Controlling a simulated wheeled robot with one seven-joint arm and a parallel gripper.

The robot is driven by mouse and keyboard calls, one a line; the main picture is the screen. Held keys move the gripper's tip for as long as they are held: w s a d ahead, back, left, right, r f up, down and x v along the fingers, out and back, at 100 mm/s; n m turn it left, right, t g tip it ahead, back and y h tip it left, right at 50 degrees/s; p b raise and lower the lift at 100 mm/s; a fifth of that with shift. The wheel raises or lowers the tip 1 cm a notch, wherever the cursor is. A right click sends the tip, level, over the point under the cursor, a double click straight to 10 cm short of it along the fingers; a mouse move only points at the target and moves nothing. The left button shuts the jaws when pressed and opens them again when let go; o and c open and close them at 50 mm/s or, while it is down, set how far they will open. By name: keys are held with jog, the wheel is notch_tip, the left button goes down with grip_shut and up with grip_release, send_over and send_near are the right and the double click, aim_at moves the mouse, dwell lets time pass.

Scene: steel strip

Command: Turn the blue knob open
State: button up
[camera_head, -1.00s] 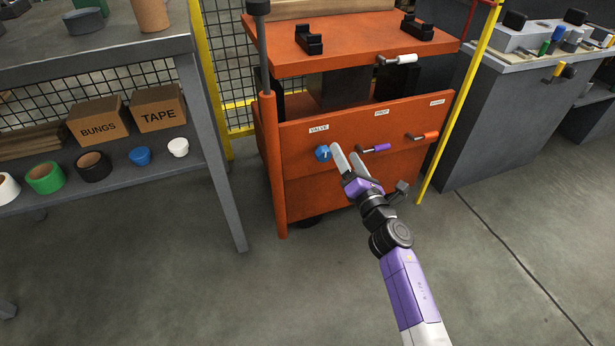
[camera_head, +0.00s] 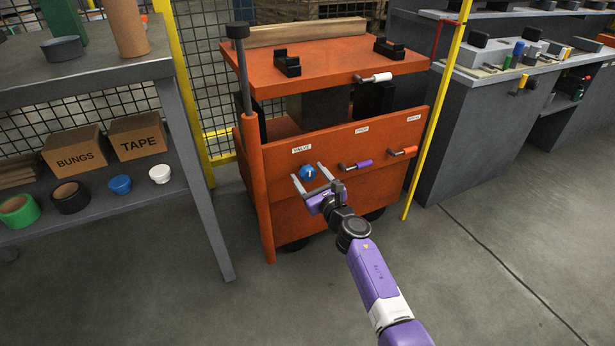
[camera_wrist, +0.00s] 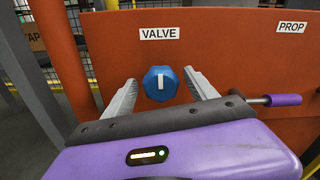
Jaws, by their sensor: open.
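The blue knob (camera_head: 308,172) sits on the front panel of the orange machine (camera_head: 340,140), under the VALVE label (camera_head: 301,149). In the wrist view the blue knob (camera_wrist: 160,84) shows a white pointer line standing about upright. My gripper (camera_head: 309,172) is open in front of the panel. In the wrist view its two fingers (camera_wrist: 160,92) show to the left and right of the knob, with a gap on each side. I cannot tell how far the fingertips reach along the knob's depth.
A purple-handled lever (camera_head: 358,165) under the PROP label and an orange-handled lever (camera_head: 404,151) stick out to the right of the knob. A white-handled lever (camera_head: 374,78) is above. A grey shelf (camera_head: 190,150) stands at left, a yellow post (camera_head: 432,120) at right.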

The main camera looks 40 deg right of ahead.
jog(key=shift+w+d, duration=0.15)
jog(key=shift+w, duration=0.4)
jog(key=c, duration=1.3)
jog(key=shift+c, duration=0.2)
